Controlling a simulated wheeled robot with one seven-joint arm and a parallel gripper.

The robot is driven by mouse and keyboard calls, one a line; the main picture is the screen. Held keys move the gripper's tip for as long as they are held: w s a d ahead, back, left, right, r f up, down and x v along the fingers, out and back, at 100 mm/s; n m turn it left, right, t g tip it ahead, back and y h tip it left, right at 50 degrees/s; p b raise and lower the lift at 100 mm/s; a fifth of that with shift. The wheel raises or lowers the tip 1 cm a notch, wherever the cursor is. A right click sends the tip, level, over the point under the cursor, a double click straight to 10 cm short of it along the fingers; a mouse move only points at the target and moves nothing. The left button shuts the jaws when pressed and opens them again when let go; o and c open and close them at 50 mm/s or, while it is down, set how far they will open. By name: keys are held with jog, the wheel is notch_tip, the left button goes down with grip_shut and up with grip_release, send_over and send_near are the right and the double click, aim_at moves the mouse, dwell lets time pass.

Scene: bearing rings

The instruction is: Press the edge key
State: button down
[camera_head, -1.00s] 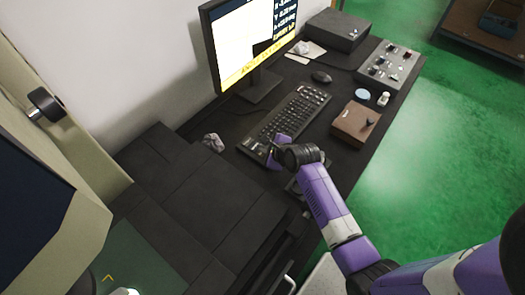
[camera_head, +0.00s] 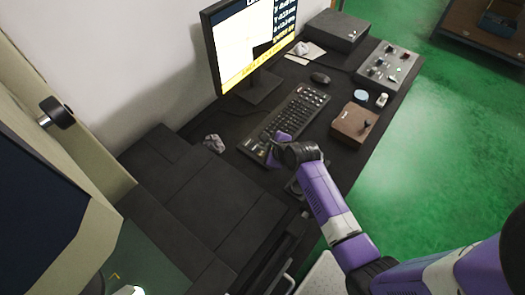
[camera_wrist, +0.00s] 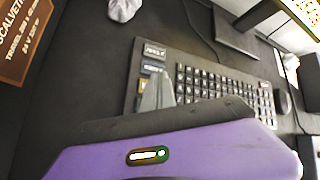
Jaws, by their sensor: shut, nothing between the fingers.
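The black keyboard (camera_head: 298,108) lies on the dark desk in front of the monitor. In the wrist view the keyboard (camera_wrist: 222,84) has a group of larger labelled keys (camera_wrist: 153,51) at its near left end, their lettering too small to read surely. I cannot tell which one is the edge key. My gripper (camera_head: 272,156) is at this end of the keyboard. In the wrist view my gripper (camera_wrist: 157,88) has its grey fingers together and empty, in front of the lower labelled keys and partly hiding them. Whether the tips touch a key cannot be seen.
The monitor (camera_head: 250,45) stands behind the keyboard. A crumpled ball (camera_head: 214,143) lies left of it. A mouse (camera_head: 320,78), a brown box with a lever (camera_head: 354,122) and a grey control box (camera_head: 388,66) stand to the right. A brown lettered plate (camera_wrist: 22,38) shows in the wrist view.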

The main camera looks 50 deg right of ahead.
aim_at(264, 154)
jog(key=shift+r+p, duration=2.1)
jog(key=shift+r, duration=0.2)
